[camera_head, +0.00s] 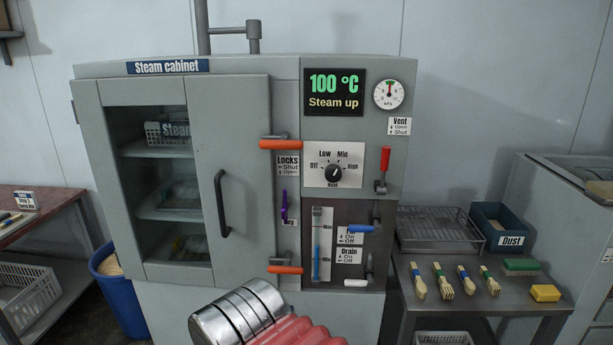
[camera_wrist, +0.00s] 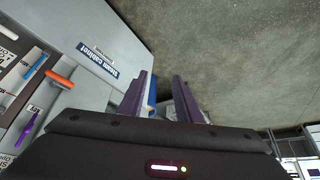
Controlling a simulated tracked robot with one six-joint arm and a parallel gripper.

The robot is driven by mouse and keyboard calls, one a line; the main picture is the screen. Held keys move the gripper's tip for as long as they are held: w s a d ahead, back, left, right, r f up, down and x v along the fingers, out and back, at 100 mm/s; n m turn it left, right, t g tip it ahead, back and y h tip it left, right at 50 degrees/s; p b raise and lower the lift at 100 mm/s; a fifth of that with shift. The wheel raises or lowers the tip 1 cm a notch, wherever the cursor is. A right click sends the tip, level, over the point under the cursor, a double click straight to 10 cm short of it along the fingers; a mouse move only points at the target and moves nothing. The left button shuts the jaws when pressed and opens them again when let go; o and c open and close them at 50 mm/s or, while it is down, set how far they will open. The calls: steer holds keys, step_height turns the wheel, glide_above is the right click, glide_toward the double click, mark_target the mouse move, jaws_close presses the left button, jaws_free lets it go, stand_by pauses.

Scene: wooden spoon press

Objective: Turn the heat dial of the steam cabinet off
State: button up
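The steam cabinet (camera_head: 235,180) stands in the middle of the head view. Its heat dial (camera_head: 333,173) is a black round knob on a white plate marked Off, Low, Mid and High. The dial's white mark appears to point up and right, towards Mid or High; it is too small to be exact. The display (camera_head: 335,92) above reads 100 °C, Steam up. My gripper (camera_wrist: 162,78) shows in the wrist view with its two purple fingers apart and nothing between them. The cabinet (camera_wrist: 100,50) is at the left there, tilted, apart from the fingers. The dial is not visible there.
Around the dial are orange lock levers (camera_head: 281,143), a red vent lever (camera_head: 384,170), a blue handle (camera_head: 365,228), a purple handle (camera_head: 285,206) and a white drain handle (camera_head: 357,283). A bench (camera_head: 450,300) with brushes is at right. A blue bin (camera_head: 117,290) is at left.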

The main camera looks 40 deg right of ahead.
steer(key=shift+o, duration=0.5)
steer(key=shift+w, duration=0.15)
steer(key=shift+o, duration=0.9)
steer(key=shift+w+d+r, duration=0.1)
steer(key=shift+w, duration=0.05)
steer(key=o, duration=0.4)
steer(key=w+d+t, duration=0.1)
steer(key=w+d, duration=0.1)
steer(key=w+d+r+m+t+h, duration=0.1)
steer(key=w+d, duration=0.1)
steer(key=w, duration=0.1)
steer(key=w+d+r+m+t, duration=0.1)
steer(key=w+d, duration=0.1)
steer(key=w, duration=0.1)
steer(key=shift+w+d+h, duration=0.25)
steer(key=shift+d+h, duration=0.05)
steer(key=shift+c, duration=0.2)
steer(key=w+d+r+m+t+h, duration=0.2)
steer(key=w+d+r+m+h, duration=0.15)
steer(key=d, duration=0.75)
steer(key=w+d+r+m+t+h, duration=0.2)
steer(key=d+r+h, duration=0.15)
steer(key=d, duration=0.75)
steer(key=s+d+r+m+h, duration=0.2)
steer(key=s+d+r+h, duration=0.1)
steer(key=d, duration=0.7)
steer(key=shift+s+g+h, duration=0.4)
steer(key=shift+s+h, duration=0.4)
steer(key=shift+h, duration=0.2)
steer(key=shift+d+r, duration=0.1)
